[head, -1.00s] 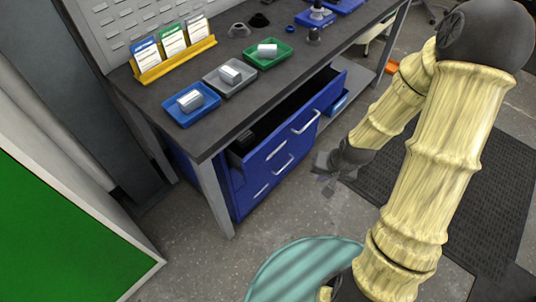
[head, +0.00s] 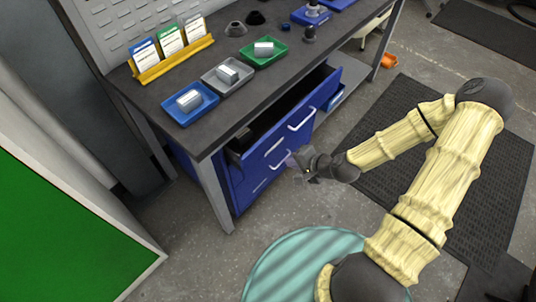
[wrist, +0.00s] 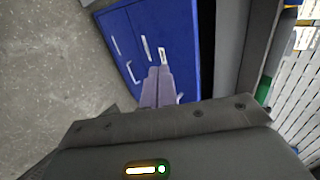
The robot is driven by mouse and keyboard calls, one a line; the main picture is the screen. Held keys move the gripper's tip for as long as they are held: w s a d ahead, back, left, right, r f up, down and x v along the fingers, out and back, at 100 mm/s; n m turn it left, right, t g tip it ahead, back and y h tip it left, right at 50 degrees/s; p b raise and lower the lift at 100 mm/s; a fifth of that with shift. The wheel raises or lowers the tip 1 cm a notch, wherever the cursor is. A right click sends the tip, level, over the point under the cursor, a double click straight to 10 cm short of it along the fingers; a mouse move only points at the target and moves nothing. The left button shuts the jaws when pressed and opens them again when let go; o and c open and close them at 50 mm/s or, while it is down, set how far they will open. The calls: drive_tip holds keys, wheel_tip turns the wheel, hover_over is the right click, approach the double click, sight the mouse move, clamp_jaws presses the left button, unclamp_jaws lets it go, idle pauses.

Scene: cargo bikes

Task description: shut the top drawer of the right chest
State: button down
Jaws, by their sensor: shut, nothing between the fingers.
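The blue chest stands under the dark workbench. Its top drawer (head: 292,130) is pulled out, with a dark open interior behind the front and a pale bar handle. A lower drawer front with its own handle (head: 277,153) shows below. In the wrist view the blue front (wrist: 178,30) appears sideways, with pale handles and labels, and a dark gap along its right edge. My gripper (head: 294,162) is shut and empty, in front of the blue drawer fronts; its fingers (wrist: 160,82) point at them. I cannot tell whether the fingertips touch.
The workbench (head: 215,135) carries blue, grey and green trays with pale blocks and a yellow card rack (head: 175,60). Its front leg (head: 213,195) stands left of the chest. A green-faced panel (head: 60,235) is at left.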

sight(259, 154)
drive_tip(key=x, duration=0.4)
drive_tip(key=a+r+x, duration=0.1)
drive_tip(key=x, duration=0.7)
drive_tip(key=shift+w+a+r+p, duration=0.25)
drive_tip(key=shift+w+p, duration=0.1)
drive_tip(key=shift+w, duration=0.1)
drive_tip(key=shift+w+a, duration=0.3)
